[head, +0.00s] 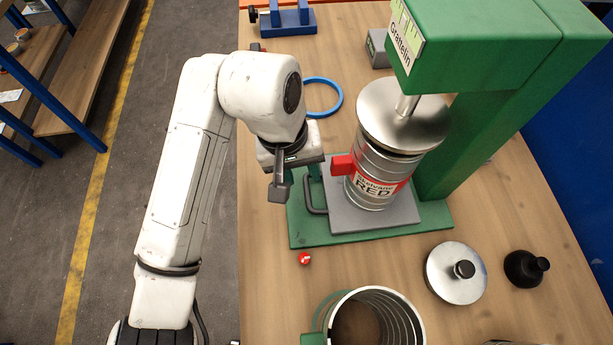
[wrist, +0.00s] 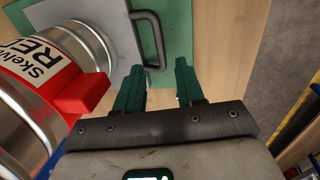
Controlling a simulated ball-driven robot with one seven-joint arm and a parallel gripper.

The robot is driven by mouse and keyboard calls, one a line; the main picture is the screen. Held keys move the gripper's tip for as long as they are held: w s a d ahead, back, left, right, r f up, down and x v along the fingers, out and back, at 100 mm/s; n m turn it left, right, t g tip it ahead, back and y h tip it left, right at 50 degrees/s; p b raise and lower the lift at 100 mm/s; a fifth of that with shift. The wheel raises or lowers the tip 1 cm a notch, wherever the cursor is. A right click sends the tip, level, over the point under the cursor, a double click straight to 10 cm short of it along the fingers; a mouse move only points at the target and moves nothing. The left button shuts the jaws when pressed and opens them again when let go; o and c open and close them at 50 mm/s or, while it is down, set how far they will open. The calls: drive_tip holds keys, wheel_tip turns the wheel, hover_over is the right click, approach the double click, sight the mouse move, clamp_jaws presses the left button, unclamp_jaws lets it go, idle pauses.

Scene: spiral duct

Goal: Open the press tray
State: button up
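The press tray (head: 395,220) is a grey plate on the green base of the press (head: 480,150). It carries a ribbed silver can (head: 380,165) with a red label and red block. The tray's dark handle (head: 309,197) sticks out on its left side; it also shows in the wrist view (wrist: 157,38). My gripper (head: 296,180) is beside the handle. In the wrist view, its two green fingers (wrist: 157,68) are apart, with the handle's near corner at the gap between their tips. I cannot tell whether they touch it.
The press's round metal plate (head: 405,120) is just above the can. A small red-and-white object (head: 305,258), a coiled duct (head: 370,315), a metal lid (head: 456,273) and a black knob (head: 525,268) stand in front. A blue ring (head: 322,97) lies behind my gripper.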

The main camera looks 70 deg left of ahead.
sight(307, 186)
drive_tip(key=shift+w+d+f, duration=0.1)
drive_tip(key=shift+w+f, duration=0.1)
drive_tip(key=shift+f, duration=0.9)
drive_tip(key=shift+w+f, duration=0.15)
drive_tip(key=shift+f, duration=0.9)
clamp_jaws()
